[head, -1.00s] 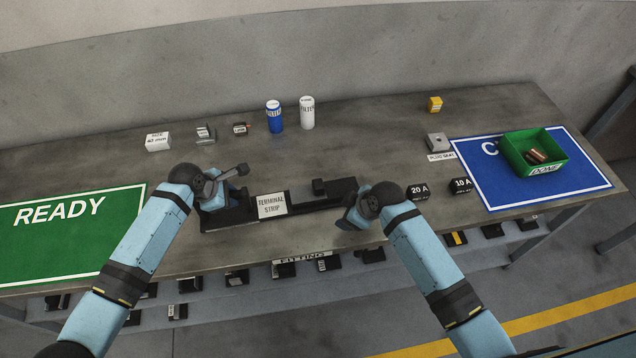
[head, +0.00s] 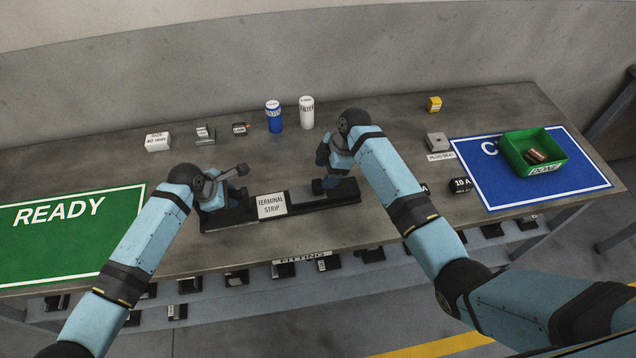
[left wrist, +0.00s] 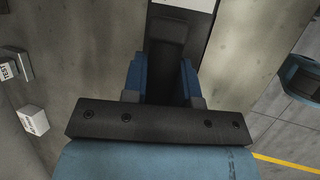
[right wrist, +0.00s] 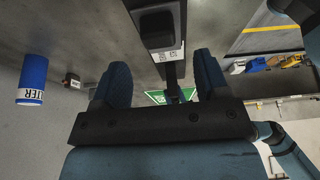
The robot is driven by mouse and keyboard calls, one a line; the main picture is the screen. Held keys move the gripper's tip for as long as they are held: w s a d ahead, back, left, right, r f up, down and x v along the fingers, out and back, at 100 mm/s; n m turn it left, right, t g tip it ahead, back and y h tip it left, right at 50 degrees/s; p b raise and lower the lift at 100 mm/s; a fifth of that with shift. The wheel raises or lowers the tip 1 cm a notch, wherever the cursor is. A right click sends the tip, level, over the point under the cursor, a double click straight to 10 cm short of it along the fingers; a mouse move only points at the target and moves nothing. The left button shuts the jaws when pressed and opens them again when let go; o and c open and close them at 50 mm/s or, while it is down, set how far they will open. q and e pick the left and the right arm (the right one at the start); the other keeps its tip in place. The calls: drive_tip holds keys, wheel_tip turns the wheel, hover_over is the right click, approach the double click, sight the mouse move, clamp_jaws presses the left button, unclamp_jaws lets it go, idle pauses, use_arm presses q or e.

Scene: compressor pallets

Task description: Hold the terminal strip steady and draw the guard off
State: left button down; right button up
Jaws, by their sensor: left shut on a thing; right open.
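The terminal strip (head: 350,197) is a long black base lying on the bench, with a white TERMINAL STRIP label (head: 271,205). A flat grey piece that looks like the guard (head: 302,195) sits on it right of the label. My left gripper (head: 222,194) is shut on a black block at the strip's left end; the left wrist view shows this block (left wrist: 164,75) between the blue fingers. My right gripper (head: 327,172) is open just above the grey piece's right part and hides its dark knob. In the right wrist view, dark parts of the strip (right wrist: 158,25) show between the spread fingers.
Behind stand a blue filter (head: 273,117), a white filter (head: 307,113) and small boxes. At right are a 10 A block (head: 460,185), a blue mat (head: 585,185) and a green bin (head: 510,155). A green READY mat (head: 60,255) lies left.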

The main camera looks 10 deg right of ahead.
sight(319, 183)
drive_tip(key=x, duration=0.6)
drive_tip(key=shift+d, duration=0.1)
clamp_jaws()
drive_tip(key=d, duration=1)
drive_tip(key=shift+w, duration=0.25)
unclamp_jaws()
drive_tip(key=v, duration=1.2)
drive_tip(key=shift+s, duration=0.15)
drive_tip(key=shift+d+r, duration=0.1)
drive_tip(key=shift+r, duration=0.05)
